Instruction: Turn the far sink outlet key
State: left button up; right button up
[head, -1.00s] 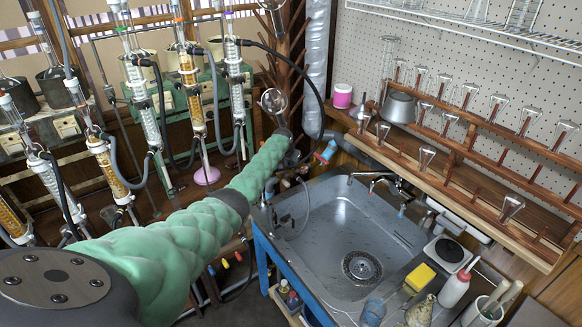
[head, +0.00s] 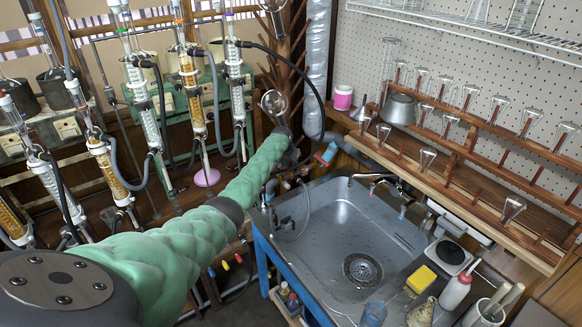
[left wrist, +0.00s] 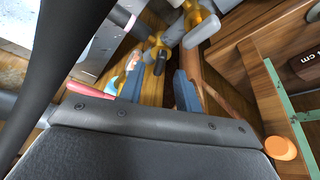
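In the left wrist view, several brass valves with grey keys sit past my fingers. One valve (left wrist: 157,55) shows just beyond the gap, and a grey key (left wrist: 203,31) sits higher right. I cannot tell which is the far sink outlet key. My left gripper (left wrist: 158,84) is open, its two blue fingers apart with nothing between them, short of the valves. In the head view my green-sleeved left arm reaches to the sink's far left corner; its dark wrist hides the fingers and valves. The sink (head: 340,225) is a grey metal basin. My right gripper is not in view.
A blue-and-white bottle with a red part (head: 327,153) is close beside my left wrist. A tap (head: 375,183) stands at the sink's back edge. Glass columns (head: 190,85) with hoses stand left of the arm. A wooden glassware rack (head: 470,135) is at right.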

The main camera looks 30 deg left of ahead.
pick_arm(q)
jog(key=b+v, duration=0.1)
jog(key=v, duration=0.4)
jog(key=shift+r, duration=0.3)
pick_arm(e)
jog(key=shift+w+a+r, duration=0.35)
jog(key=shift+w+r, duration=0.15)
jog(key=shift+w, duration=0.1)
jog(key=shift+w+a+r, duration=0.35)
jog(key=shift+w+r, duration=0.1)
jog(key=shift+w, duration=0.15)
